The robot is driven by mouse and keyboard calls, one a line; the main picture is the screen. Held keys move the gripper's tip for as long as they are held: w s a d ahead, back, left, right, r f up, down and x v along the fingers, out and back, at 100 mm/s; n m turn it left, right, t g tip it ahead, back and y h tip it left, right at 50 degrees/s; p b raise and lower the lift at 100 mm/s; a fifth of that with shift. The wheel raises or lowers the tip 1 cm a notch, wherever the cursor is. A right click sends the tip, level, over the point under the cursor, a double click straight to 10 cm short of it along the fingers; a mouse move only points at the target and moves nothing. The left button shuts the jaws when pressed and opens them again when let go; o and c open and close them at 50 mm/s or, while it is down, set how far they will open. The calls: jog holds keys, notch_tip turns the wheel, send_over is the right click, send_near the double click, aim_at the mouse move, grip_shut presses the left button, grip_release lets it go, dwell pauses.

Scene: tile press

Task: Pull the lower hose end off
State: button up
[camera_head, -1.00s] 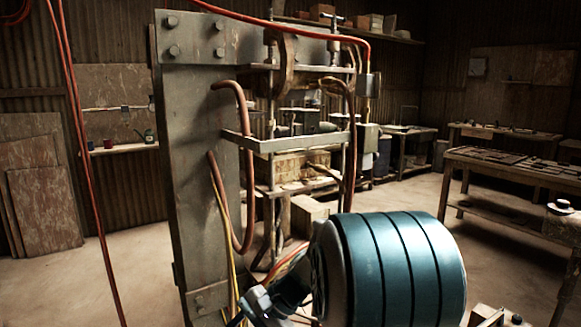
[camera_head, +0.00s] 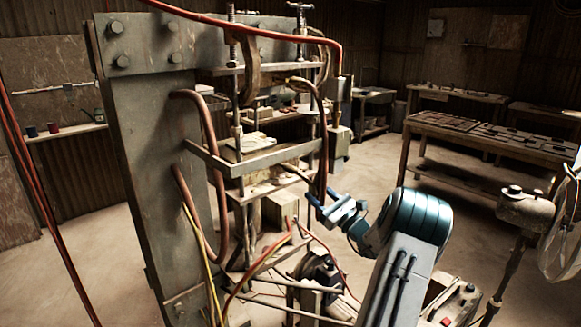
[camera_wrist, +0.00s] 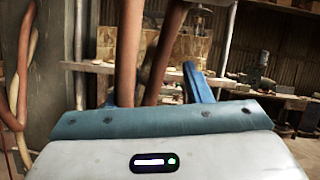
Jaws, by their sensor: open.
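A brown hose (camera_head: 215,160) loops at the press's left, its upper and lower ends meeting the grey column; the lower end (camera_head: 178,172) meets it below the upper one. A second brown hose (camera_head: 324,130) hangs at the press's right side, its bottom near my fingers. My gripper (camera_head: 321,200) is open beside that right hose, with blue fingers pointing up-left. In the wrist view two brown hose lengths (camera_wrist: 128,50) rise before the palm, left of a blue finger (camera_wrist: 198,82). The other finger is not clear there. I cannot tell whether anything touches the hoses.
The press's grey column (camera_head: 150,160) and crossbars (camera_head: 265,160) stand close left of my gripper. Red and yellow cables (camera_head: 215,270) run below. A workbench (camera_head: 480,140) stands at the right, and a fan (camera_head: 560,235) stands front right. Open floor lies between press and bench.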

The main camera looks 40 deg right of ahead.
aim_at(296, 174)
jog(key=p+x, duration=0.2)
jog(key=x, duration=0.9)
jog(key=shift+w+a+r+p, duration=0.1)
jog(key=shift+w+r+p, duration=0.05)
jog(key=shift+w+p, duration=0.25)
